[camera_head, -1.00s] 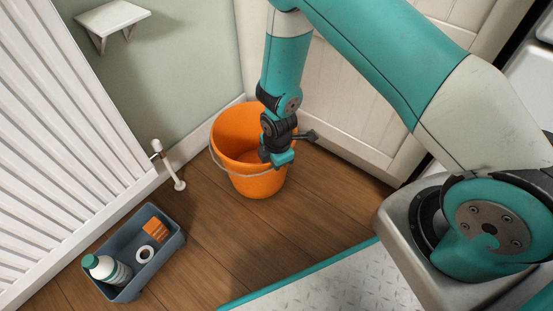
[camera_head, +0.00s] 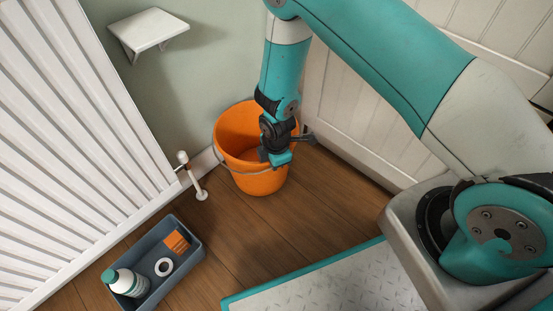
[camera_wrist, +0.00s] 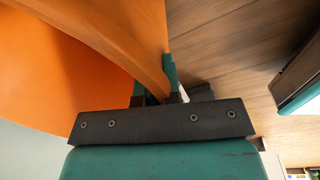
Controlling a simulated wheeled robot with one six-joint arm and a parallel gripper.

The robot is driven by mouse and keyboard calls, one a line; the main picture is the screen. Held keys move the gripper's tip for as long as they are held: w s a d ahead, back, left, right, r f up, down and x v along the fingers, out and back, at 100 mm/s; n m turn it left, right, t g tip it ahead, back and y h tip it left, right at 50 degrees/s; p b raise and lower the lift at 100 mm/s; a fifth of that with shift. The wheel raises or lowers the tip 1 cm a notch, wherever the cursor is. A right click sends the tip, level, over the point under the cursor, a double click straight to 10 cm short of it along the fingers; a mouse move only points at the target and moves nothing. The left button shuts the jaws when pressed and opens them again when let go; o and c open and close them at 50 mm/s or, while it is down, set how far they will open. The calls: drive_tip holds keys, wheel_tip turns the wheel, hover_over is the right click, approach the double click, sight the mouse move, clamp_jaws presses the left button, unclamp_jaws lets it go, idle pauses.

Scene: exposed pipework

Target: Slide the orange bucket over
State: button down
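The orange bucket (camera_head: 240,134) stands upright on the wooden floor near the wall corner, its thin wire handle lying down around its near side. My gripper (camera_head: 276,157) reaches down at the bucket's right side rim. In the wrist view, the two teal fingers (camera_wrist: 155,90) sit on either side of the orange rim (camera_wrist: 140,55), with the bucket wall pinched between them. The gripper is shut on the rim. The bucket's far right side is partly hidden behind my arm.
A white radiator (camera_head: 85,150) is at the left, with a white valve and pipe (camera_head: 192,178) just left of the bucket. A grey tray (camera_head: 195,262) with a bottle (camera_head: 128,283) sits below left. White panelling (camera_head: 370,110) stands right of the bucket. Floor is clear in front.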

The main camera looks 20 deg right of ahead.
drive_tip(key=shift+w+a, duration=0.15)
drive_tip(key=shift+w, duration=0.15)
drive_tip(key=c, duration=1.2)
unclamp_jaws()
drive_tip(key=shift+c, duration=0.2)
wheel_tip(320, 180, up, 17)
drive_tip(key=s+p, duration=0.1)
drive_tip(key=p, duration=0.7)
drive_tip(key=shift+s+d+r, duration=0.15)
drive_tip(key=shift+s+d, duration=0.05)
drive_tip(key=shift+s, duration=0.1)
